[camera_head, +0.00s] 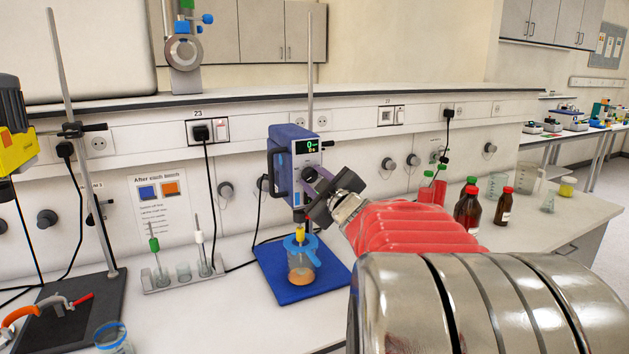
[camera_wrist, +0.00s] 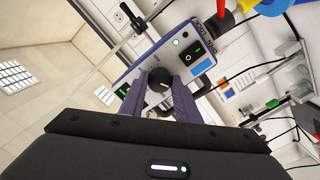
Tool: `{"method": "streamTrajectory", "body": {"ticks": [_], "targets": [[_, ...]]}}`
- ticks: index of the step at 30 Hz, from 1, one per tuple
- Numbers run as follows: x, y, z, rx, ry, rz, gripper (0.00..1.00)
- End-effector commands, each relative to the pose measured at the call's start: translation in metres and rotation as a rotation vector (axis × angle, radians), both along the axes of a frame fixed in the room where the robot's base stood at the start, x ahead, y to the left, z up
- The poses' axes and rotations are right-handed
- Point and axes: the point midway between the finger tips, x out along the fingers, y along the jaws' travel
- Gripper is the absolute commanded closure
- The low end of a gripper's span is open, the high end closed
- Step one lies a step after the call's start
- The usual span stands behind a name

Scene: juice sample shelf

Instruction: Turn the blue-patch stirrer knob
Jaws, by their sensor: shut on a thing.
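The blue stirrer (camera_head: 284,150) hangs on an upright rod above a blue base plate (camera_head: 305,288). Its small display (camera_head: 306,146) glows green and appears to read 0. My gripper (camera_head: 312,178) reaches the stirrer's front from the right. In the wrist view, the round dark knob (camera_wrist: 159,80) sits between my two purple fingers, which are shut on it. A light mark shows on the knob's face.
A rack (camera_head: 183,275) with thin stirring rods stands left of the blue plate. A yellow stirrer (camera_head: 18,145) on another stand is at far left. A wall sheet (camera_head: 160,205) shows blue and orange squares.

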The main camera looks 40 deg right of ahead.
Motion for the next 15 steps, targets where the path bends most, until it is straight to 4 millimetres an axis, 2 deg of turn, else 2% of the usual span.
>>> {"method": "streamTrajectory", "body": {"ticks": [8,15], "targets": [[-0.0001,0.0006,-0.0020,0.136,-0.036,0.001,0.93],[-0.0001,0.0006,-0.0020,0.329,-0.093,0.000,0.93]]}}
